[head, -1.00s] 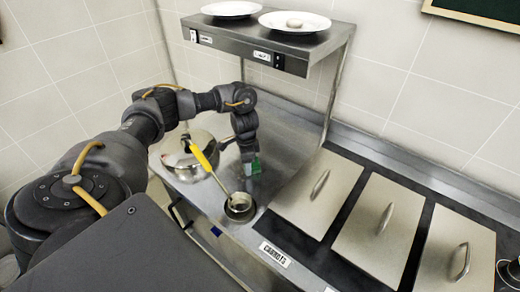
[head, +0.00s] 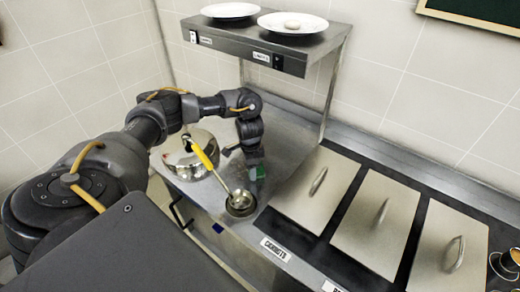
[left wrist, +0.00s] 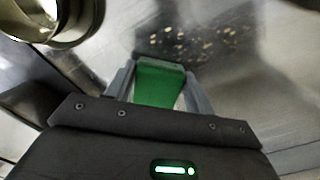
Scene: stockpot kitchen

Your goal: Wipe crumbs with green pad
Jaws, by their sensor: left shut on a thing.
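The green pad (left wrist: 160,82) is between the two fingers of my left gripper (left wrist: 158,85), which is shut on it. In the head view the pad (head: 257,173) shows as a small green patch below my left gripper (head: 252,165), over the steel counter. Crumbs (left wrist: 205,42) lie scattered on the counter just beyond the pad in the left wrist view. I cannot tell whether the pad touches the counter. The crumbs are not discernible in the head view.
A round well (head: 240,204) holding a yellow-handled ladle (head: 203,157) is close by. A raised shelf (head: 270,45) with two plates is above. Lidded bins (head: 316,188) lie to the right.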

